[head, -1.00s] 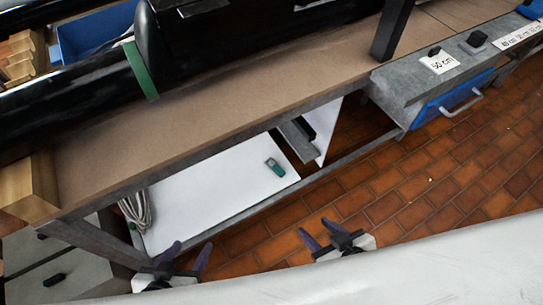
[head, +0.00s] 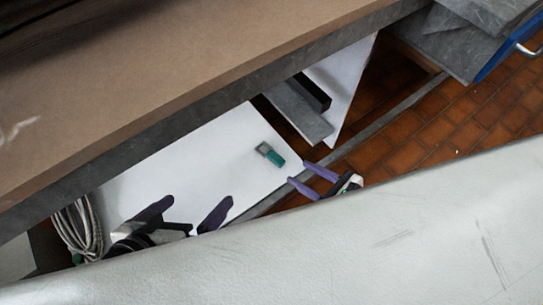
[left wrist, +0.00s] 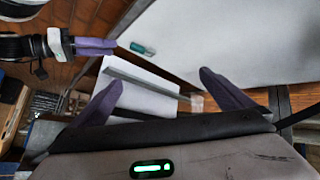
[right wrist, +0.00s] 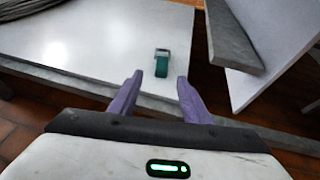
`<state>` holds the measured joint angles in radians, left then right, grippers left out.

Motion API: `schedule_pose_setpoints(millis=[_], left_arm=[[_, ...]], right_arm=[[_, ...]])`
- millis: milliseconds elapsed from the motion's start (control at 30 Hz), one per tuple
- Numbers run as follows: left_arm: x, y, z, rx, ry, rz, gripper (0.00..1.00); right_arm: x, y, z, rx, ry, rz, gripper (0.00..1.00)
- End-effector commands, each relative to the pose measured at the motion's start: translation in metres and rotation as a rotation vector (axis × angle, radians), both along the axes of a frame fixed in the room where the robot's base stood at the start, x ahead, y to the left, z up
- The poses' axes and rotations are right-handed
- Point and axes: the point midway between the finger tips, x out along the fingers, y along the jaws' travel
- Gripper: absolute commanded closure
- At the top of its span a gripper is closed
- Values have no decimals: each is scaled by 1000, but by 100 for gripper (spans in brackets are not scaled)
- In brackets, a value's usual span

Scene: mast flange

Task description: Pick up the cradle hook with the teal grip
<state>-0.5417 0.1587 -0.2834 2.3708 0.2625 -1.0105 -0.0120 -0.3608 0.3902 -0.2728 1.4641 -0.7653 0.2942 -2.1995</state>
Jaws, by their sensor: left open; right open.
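The cradle hook with the teal grip (head: 270,154) lies on the white lower shelf (head: 190,158), near its right end. It has a grey head and a teal handle. My right gripper (head: 299,172) is open and empty, just right of the hook, apart from it. In the right wrist view the hook (right wrist: 162,66) lies ahead, between the lines of the two purple fingers. My left gripper (head: 198,200) is open and empty over the shelf's front, left of the hook. The left wrist view shows the hook (left wrist: 143,49) small and further off.
The brown bench top (head: 200,85) overhangs the shelf. A coiled grey cable (head: 78,228) lies at the shelf's left end. A grey bar (head: 300,110) and a white panel (head: 345,80) stand right of the shelf. Tiled floor (head: 420,135) is open at the right.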

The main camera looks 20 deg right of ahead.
Motion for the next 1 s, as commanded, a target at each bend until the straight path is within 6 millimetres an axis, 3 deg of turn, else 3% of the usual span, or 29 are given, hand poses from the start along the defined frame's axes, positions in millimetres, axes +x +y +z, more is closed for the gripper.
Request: schedule_pose_setpoints(millis=[200, 433, 700, 1000], left_arm=[[2, -5, 6, -35, -25, -1, 0], [3, -8, 10, -58, -41, -1, 0], [4, -15, 21, -114, -81, -2, 0], [4, -17, 28, -128, -91, -3, 0]], right_arm=[[28, 15, -14, -10, -8, 8, 56], [43, 23, -21, -7, -7, 5, 56], [75, 38, -36, -6, -6, 3, 56], [80, 41, -37, -7, -3, 3, 56]])
